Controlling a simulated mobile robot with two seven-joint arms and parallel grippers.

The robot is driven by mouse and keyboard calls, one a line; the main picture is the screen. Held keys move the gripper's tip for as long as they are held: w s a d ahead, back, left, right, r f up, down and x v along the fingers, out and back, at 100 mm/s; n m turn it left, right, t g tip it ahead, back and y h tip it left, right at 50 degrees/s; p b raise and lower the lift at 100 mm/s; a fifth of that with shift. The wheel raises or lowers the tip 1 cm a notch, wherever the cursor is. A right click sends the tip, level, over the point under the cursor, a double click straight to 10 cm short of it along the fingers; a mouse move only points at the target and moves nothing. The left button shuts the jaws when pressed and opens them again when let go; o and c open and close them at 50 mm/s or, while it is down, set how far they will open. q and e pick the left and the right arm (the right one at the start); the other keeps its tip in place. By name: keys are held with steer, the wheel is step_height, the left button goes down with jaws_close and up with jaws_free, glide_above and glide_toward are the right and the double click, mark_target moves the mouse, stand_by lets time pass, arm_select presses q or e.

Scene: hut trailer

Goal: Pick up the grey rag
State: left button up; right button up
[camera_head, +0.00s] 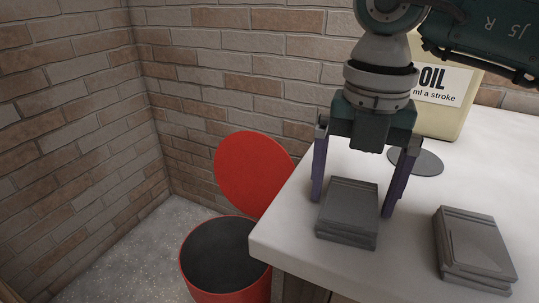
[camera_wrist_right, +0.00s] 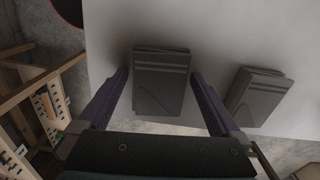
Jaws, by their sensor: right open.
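Two folded grey rags lie on the white tabletop. The left grey rag (camera_head: 348,212) is near the table's left edge, and the other grey rag (camera_head: 474,248) lies to its right. My right gripper (camera_head: 352,205) points down with its purple fingers open, one on each side of the left rag. In the right wrist view the left rag (camera_wrist_right: 161,82) sits between the two fingers, with a gap on each side. The other rag (camera_wrist_right: 259,97) is outside the fingers, to the right. My left gripper is not in view.
The white table (camera_head: 285,235) has an edge close to the left rag. A red bin (camera_head: 225,293) with its red lid (camera_head: 252,172) raised stands on the floor left of the table. A yellowish oil can (camera_head: 436,118) stands behind my right gripper, near a dark round disc (camera_head: 428,163).

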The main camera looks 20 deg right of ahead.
mark_target(352, 194)
steer(key=c, duration=1.1)
steer(key=shift+r, duration=0.1)
step_height(352, 194, up, 20)
steer(key=p, duration=0.4)
